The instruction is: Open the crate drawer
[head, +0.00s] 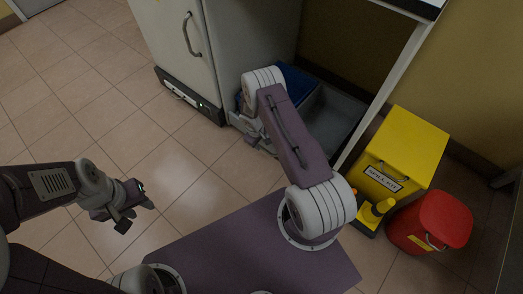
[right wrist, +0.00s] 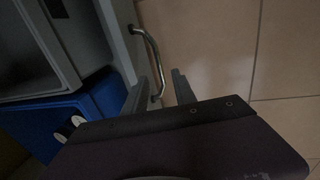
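The grey crate drawer (head: 336,112) sits low under the white-edged table, beside the white cabinet; my right arm hides part of its front. In the right wrist view its grey wall (right wrist: 117,45) carries a curved metal handle (right wrist: 151,48). My right gripper (head: 256,141) is down at the drawer's front. In the right wrist view its fingers (right wrist: 160,86) are apart, with the lower end of the handle appearing between them; contact cannot be told. My left gripper (head: 130,208) is apart from the drawer, over the floor at left; its fingers look spread and empty.
A blue bin (head: 299,82) is next to the grey compartment. The white cabinet (head: 170,35) stands left of it. A yellow spill-kit bin (head: 405,150) and a red bin (head: 432,220) stand at right. The tiled floor (head: 90,110) at left is clear.

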